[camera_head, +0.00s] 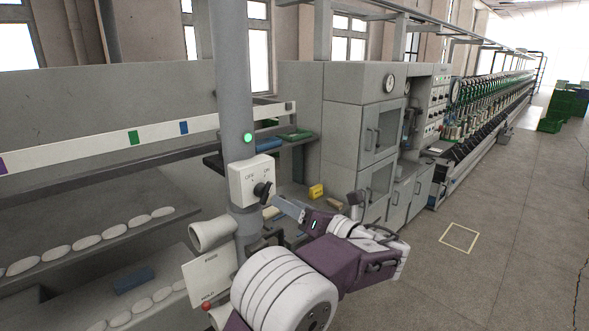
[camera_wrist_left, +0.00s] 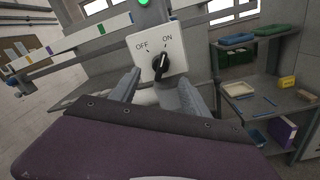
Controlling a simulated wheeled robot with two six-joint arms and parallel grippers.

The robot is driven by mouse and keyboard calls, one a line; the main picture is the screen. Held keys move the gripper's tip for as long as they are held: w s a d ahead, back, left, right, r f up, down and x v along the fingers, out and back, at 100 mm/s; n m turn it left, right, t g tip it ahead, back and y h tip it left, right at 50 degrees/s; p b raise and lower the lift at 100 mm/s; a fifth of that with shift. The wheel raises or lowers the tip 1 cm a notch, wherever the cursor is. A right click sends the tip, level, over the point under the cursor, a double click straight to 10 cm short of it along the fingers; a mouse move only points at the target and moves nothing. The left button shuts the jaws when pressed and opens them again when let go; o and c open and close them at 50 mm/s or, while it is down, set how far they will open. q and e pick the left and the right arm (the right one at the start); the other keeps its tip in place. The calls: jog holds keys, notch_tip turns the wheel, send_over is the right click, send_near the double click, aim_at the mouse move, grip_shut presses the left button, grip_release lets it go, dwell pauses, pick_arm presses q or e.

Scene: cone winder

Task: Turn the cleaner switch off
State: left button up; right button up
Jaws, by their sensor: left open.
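The cleaner switch (camera_head: 255,181) is a white box on a grey post, with OFF at left, ON at right and a black knob (camera_head: 262,191). In the left wrist view the knob (camera_wrist_left: 161,66) points up and slightly right, toward ON. A green lamp (camera_head: 248,138) glows above the box. My left gripper (camera_head: 278,208) is just in front of and below the knob. In the left wrist view its two grey fingers (camera_wrist_left: 161,85) are spread apart, with the knob between and beyond their tips. I cannot tell whether they touch it. My right gripper is not in view.
A white panel with a red button (camera_head: 207,306) is low on the post. A slanted white rail (camera_head: 100,142) runs behind it at left. Shelves (camera_wrist_left: 260,104) with trays and a yellow box stand to the right. Grey cabinets (camera_head: 352,130) stand behind; the floor at right is open.

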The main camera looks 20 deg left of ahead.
aim_at(269, 192)
pick_arm(q)
jog(key=p+x, duration=0.1)
jog(key=x, duration=0.4)
jog(key=p+x, duration=0.1)
jog(key=x, duration=0.2)
jog(key=shift+w+d+r+p, duration=0.15)
jog(key=shift+w+r+p, duration=0.05)
jog(key=shift+r+p, duration=0.15)
jog(key=shift+a+f, duration=0.15)
jog(key=shift+a, duration=0.05)
grip_shut()
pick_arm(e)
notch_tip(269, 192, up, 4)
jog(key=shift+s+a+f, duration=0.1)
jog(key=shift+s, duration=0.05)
